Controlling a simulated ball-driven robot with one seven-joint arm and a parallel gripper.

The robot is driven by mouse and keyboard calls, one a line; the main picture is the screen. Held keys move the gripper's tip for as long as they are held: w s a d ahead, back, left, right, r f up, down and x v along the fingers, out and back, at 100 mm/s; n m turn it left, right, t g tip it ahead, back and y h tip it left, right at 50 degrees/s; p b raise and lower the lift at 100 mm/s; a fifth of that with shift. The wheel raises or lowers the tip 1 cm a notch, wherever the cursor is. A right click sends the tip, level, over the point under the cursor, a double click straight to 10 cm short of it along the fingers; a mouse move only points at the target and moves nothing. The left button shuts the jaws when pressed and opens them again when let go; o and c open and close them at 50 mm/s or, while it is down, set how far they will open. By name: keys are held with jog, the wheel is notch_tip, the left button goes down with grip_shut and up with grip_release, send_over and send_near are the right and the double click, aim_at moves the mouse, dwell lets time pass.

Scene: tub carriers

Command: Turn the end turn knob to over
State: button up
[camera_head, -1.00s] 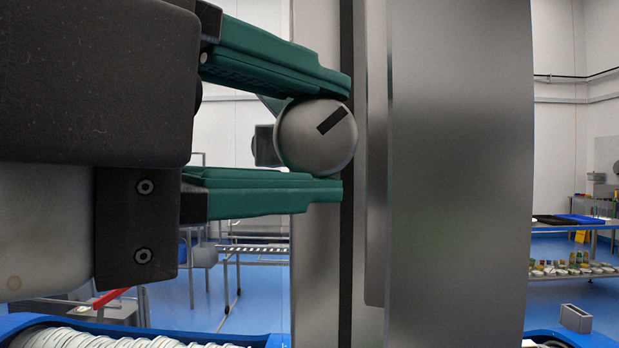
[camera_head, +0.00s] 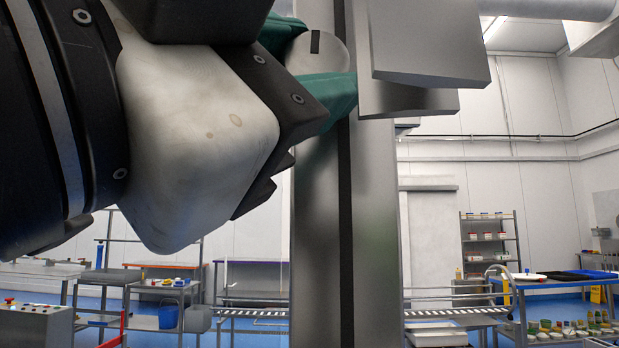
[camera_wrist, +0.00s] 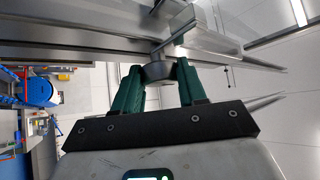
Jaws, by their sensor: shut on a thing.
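The end turn knob (camera_head: 325,58) is a round grey knob with a dark bar mark, on the steel column. In the head view its mark stands nearly upright, near the knob's top. My gripper (camera_head: 318,72) has green fingers on either side of the knob and is shut on it. Part of the knob is hidden behind the fingers. In the wrist view the knob (camera_wrist: 158,70) sits between the two green fingertips of my gripper (camera_wrist: 160,75). The word for the setting cannot be read.
The steel column (camera_head: 318,240) stands in front of me with a dark slot. Steel plates (camera_head: 425,45) jut out to the right beside the knob. Behind are a roller conveyor (camera_head: 250,313), a shelf rack (camera_head: 490,245) and a bench (camera_head: 160,285). White wall fills the back.

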jog(key=shift+f+n+t, duration=0.1)
jog(key=shift+n+t, duration=0.3)
jog(key=shift+n, duration=0.2)
jog(key=o, duration=1.1)
jog(key=shift+c, duration=0.2)
jog(key=b+v, duration=0.2)
jog(key=v, duration=0.8)
jog(key=shift+s+a, duration=0.2)
jog(key=shift+s, duration=0.1)
jog(key=shift+f, duration=0.1)
